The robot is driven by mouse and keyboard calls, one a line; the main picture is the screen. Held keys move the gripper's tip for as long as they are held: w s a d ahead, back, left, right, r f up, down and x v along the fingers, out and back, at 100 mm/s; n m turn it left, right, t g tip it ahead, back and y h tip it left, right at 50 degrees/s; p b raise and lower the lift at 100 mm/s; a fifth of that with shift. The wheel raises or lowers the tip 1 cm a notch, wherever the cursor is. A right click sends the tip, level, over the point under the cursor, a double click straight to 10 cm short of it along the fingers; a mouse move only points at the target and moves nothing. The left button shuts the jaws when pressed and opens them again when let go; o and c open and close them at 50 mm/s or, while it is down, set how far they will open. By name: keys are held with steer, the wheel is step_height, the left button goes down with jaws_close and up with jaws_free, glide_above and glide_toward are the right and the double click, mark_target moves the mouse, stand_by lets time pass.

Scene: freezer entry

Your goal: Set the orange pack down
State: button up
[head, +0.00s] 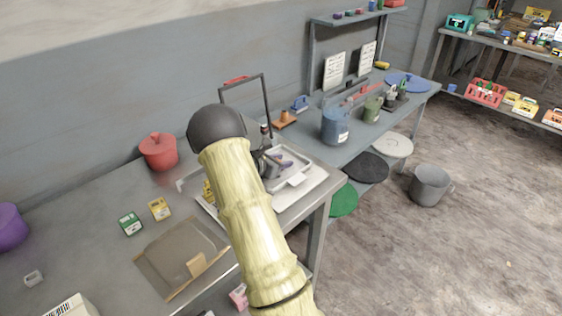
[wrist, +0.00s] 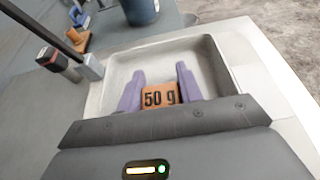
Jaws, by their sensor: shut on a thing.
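The orange pack (wrist: 160,95), marked "50 g", sits between the two purple fingers of my gripper (wrist: 160,76) in the wrist view. My gripper is shut on it. The pack is over a shallow pale metal tray (wrist: 214,62); I cannot tell whether it touches the tray floor. In the head view my gripper (head: 280,160) is over the same tray (head: 304,176), and my arm hides much of that area. The pack itself cannot be made out there.
A black upright frame (head: 268,100) stands behind the tray. A blue canister (head: 335,126) stands to the right.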

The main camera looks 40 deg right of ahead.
steer(key=o, duration=1)
steer(key=shift+r, duration=0.1)
steer(key=b+v, duration=0.1)
steer(key=v, duration=1.1)
